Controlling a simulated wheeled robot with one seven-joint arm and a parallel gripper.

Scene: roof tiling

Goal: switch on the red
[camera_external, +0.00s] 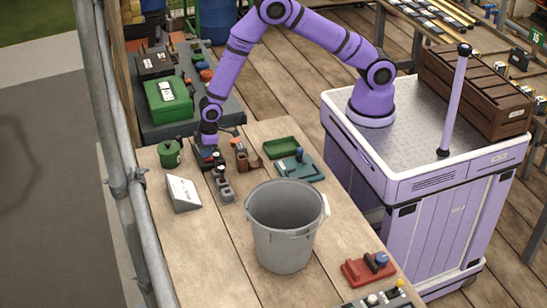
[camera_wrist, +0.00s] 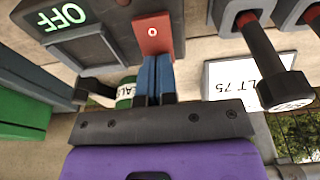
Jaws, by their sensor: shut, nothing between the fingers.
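In the wrist view, a red rocker switch (camera_wrist: 152,33) marked "0" sits on a dark box (camera_wrist: 103,28). A lit panel (camera_wrist: 62,16) on that box reads "OFF". My gripper (camera_wrist: 154,66) is shut and empty, with its blue fingertips right at the lower edge of the red rocker. I cannot tell whether they touch it. In the external view my gripper (camera_external: 208,143) points down over the dark box at the far end of the wooden table. The arm hides most of the box there.
Dark lever switches with red parts (camera_wrist: 270,75) stand right of the box, beside a white label (camera_wrist: 240,72). A green pot (camera_external: 169,153), white wedge sign (camera_external: 182,193), green tray (camera_external: 281,147), teal device (camera_external: 299,166) and large grey bucket (camera_external: 262,240) stand on the table.

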